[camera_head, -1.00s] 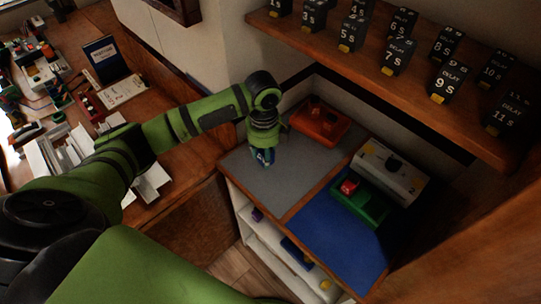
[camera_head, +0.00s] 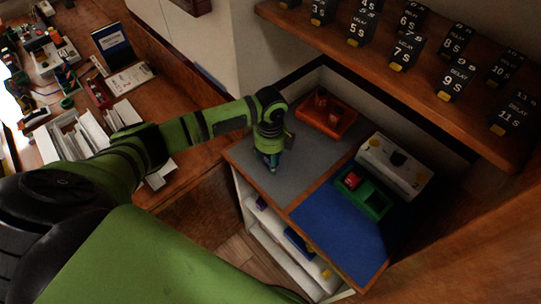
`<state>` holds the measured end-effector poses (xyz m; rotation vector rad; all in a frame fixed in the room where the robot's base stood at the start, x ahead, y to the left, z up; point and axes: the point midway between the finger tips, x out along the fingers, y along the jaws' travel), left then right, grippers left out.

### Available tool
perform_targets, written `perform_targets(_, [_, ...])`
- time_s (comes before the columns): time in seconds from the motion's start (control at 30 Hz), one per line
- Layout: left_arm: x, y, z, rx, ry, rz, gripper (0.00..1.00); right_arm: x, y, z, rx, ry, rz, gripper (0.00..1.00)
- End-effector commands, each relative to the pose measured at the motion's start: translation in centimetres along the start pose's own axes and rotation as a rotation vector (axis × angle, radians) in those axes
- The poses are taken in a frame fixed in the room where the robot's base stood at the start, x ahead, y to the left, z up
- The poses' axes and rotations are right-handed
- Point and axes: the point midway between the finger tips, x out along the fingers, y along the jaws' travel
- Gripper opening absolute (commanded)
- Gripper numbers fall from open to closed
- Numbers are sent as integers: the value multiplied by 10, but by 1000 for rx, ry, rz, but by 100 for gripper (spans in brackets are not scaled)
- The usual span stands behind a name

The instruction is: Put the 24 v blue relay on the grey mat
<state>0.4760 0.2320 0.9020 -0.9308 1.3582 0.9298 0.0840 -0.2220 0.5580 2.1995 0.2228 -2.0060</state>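My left gripper (camera_head: 268,163) points down over the grey mat (camera_head: 300,161), near the mat's left part. A small blue piece, which looks like the blue relay (camera_head: 267,157), shows between its fingers. The fingers look closed on it, but they are small and dark. The 24 v marking cannot be read. I cannot tell whether the piece touches the mat. My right gripper is not in view.
A blue mat (camera_head: 340,232) lies in front on the right. A green tray (camera_head: 375,203) holds a red block (camera_head: 352,179), beside a whitish box (camera_head: 395,166). A shelf of black delay relays (camera_head: 407,50) overhangs the right.

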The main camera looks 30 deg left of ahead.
Motion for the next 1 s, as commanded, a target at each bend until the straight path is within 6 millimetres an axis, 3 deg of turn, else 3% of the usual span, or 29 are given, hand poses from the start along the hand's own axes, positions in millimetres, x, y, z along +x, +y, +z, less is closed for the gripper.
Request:
perform_targets(0.4, [-10, -1, 0, -1, -1, -2, 65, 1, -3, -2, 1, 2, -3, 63])
perform_targets(0.8, [-90, -1, 0, 1, -1, -4, 65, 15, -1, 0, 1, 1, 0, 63])
perform_targets(1.0, [-117, -1, 0, 0, 0, -2, 65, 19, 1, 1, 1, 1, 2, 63])
